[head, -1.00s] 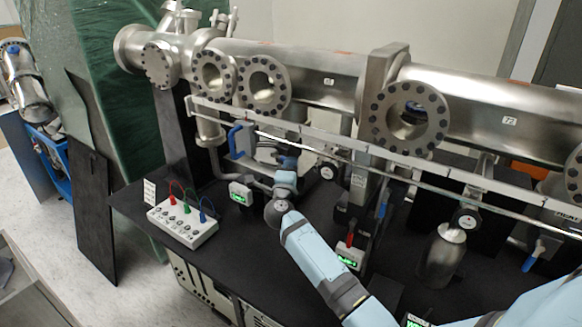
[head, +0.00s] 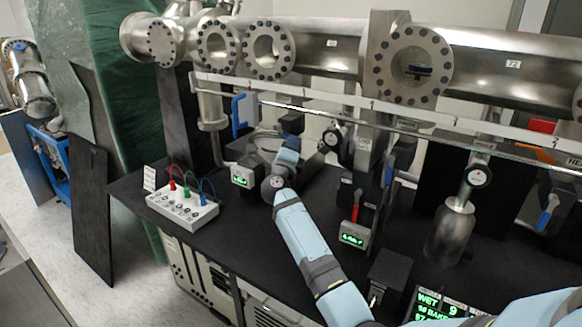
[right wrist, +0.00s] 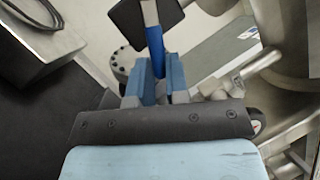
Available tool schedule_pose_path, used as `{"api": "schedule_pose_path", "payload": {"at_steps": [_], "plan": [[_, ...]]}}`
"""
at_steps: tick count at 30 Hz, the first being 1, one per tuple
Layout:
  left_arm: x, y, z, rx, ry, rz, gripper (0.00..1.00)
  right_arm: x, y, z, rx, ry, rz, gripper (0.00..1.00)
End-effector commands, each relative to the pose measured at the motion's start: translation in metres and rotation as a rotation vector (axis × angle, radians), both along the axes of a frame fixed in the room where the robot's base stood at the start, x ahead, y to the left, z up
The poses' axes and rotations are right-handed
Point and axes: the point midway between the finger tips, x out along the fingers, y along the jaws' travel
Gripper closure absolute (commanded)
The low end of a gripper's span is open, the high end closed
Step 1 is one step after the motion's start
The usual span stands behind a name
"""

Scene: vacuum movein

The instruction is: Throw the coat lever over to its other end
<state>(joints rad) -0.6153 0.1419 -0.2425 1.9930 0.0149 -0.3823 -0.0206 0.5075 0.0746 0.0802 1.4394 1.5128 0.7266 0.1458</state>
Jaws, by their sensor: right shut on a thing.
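My right gripper (right wrist: 157,88) is shut on a blue lever (right wrist: 155,48) in the right wrist view. The lever lies between the two blue fingers, and its pale metal end runs up to a dark square block (right wrist: 145,22). In the head view my right gripper (head: 290,139) is at the back of the black bench, below the long rail, beside a dark block (head: 292,122). The held lever cannot be made out there. No readable label shows which lever this is. My left gripper is not in view.
A blue handle (head: 237,116) stands left of my gripper. A red lever (head: 356,205) and another blue lever (head: 545,215) are to the right. A white box with coloured cables (head: 183,208) stands at the bench's left front. The steel rail (head: 300,108) crosses above my gripper.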

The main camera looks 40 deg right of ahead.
Motion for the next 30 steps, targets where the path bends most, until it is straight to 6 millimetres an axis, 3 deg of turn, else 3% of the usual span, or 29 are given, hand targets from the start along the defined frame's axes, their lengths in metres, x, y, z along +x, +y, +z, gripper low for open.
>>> {"api": "schedule_pose_path", "payload": {"at_steps": [1, 3, 10, 18, 26, 30], "plan": [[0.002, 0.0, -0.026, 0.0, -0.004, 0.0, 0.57, 0.002, -0.002, -0.016, 0.017, -0.038, -0.002, 1.0], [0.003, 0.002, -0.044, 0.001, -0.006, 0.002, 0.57, 0.005, -0.004, -0.02, 0.037, -0.091, -0.001, 1.0], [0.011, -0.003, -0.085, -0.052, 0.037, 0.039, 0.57, 0.013, -0.003, -0.032, 0.116, -0.275, 0.0, 1.0], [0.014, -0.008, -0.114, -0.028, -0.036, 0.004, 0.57, 0.026, 0.002, -0.042, 0.207, -0.497, 0.0, 1.0], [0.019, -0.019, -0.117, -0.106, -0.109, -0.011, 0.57, 0.041, 0.008, -0.047, 0.298, -0.717, 0.002, 1.0], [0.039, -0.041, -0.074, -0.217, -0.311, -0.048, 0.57, 0.048, 0.011, -0.047, 0.344, -0.83, 0.0, 1.0]]}}
